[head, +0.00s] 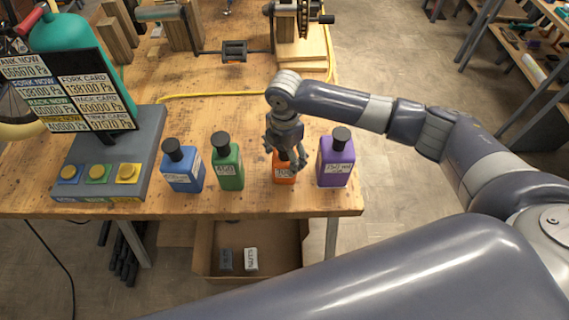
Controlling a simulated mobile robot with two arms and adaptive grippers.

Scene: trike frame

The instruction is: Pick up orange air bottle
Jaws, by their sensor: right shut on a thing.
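The orange air bottle (284,173) stands on the wooden table near its front edge, between a green bottle (228,163) and a purple bottle (336,159). My right gripper (286,158) comes down from above and is shut on the top of the orange bottle. The fingers hide its cap and upper part. The bottle looks upright; I cannot tell whether its base touches the table. My left gripper is not in view.
A blue bottle (182,167) stands left of the green one. A grey button box (103,150) with a display board (75,92) stands at the left. A yellow hose (210,95) crosses the table (190,118). An open cardboard box (203,262) sits below the table's front edge.

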